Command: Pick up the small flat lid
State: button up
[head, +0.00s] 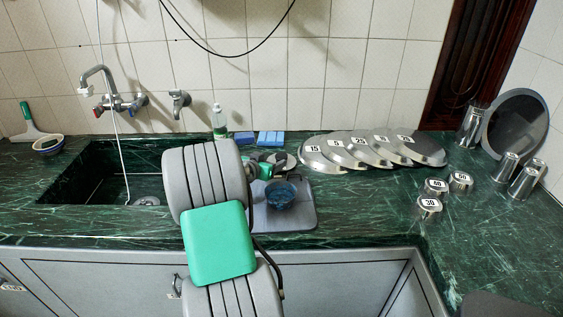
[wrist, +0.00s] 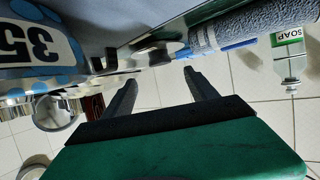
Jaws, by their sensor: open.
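My gripper (wrist: 160,76) is open, with its two dark fingers apart and no object visible between them. In the head view my gripper (head: 268,165) is low over the counter behind the blue bowl, partly hidden by my arm. A small flat grey disc (head: 286,160), perhaps the small flat lid, lies right beside it, partly covered. In the wrist view a blue-spotted piece with a "35" label (wrist: 30,45) is close at the upper left; I cannot tell whether it is a lid. Several larger numbered metal lids (head: 325,156) overlap in a row to the right.
A blue bowl (head: 282,194) stands on a grey board (head: 300,219). Blue sponges (head: 270,138) and a soap bottle (head: 219,120) are near the wall; the bottle also shows in the wrist view (wrist: 290,62). The sink (head: 95,185) is left. Numbered canisters (head: 429,206) stand right.

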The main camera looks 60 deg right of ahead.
aim_at(280, 157)
jog(key=x, duration=0.4)
jog(key=p+x, duration=0.1)
jog(key=x, duration=0.3)
jog(key=shift+d+f, duration=0.2)
jog(key=shift+f, duration=0.15)
jog(key=shift+c, duration=0.6)
jog(key=c, duration=1.3)
